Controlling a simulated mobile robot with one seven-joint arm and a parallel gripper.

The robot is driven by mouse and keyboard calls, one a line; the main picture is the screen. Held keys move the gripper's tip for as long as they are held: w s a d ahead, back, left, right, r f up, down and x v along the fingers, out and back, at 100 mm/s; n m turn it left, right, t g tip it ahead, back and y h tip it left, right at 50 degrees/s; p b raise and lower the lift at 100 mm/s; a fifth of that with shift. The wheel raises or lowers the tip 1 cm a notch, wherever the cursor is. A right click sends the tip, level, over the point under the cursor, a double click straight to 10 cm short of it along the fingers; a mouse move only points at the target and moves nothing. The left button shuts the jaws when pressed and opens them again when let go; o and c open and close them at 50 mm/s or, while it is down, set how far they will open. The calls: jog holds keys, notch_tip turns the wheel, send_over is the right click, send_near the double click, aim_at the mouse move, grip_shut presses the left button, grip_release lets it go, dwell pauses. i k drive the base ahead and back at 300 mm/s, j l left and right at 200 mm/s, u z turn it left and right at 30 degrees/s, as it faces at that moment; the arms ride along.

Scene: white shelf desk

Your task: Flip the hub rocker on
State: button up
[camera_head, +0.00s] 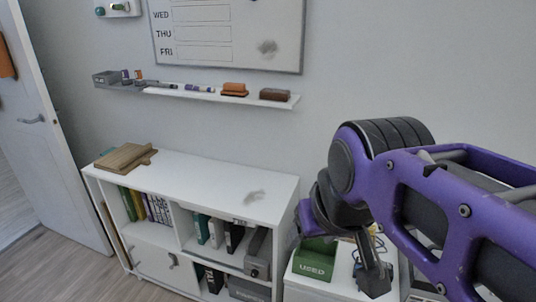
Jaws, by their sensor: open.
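I cannot pick out the hub or its rocker in the head view. My purple and grey arm covers much of the right side. My gripper (374,280) points down over the white cabinet top (330,290) at the lower right, just right of a green box marked USED (314,264). One grey finger shows clearly; the jaws are open, and I see nothing held between them. A blue cable-like thing (380,244) shows partly behind the finger. What lies behind my arm is hidden.
A white shelf desk (190,184) with books and binders stands left of the cabinet, a wooden board (125,158) on its top. A narrow wall ledge (215,97) holds markers and erasers below a whiteboard (230,30). A white door (40,120) stands at the left.

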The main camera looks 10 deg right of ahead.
aim_at(387, 265)
jog(key=z, duration=1.2)
jog(key=i+l, duration=0.15)
jog(key=l+u, duration=0.05)
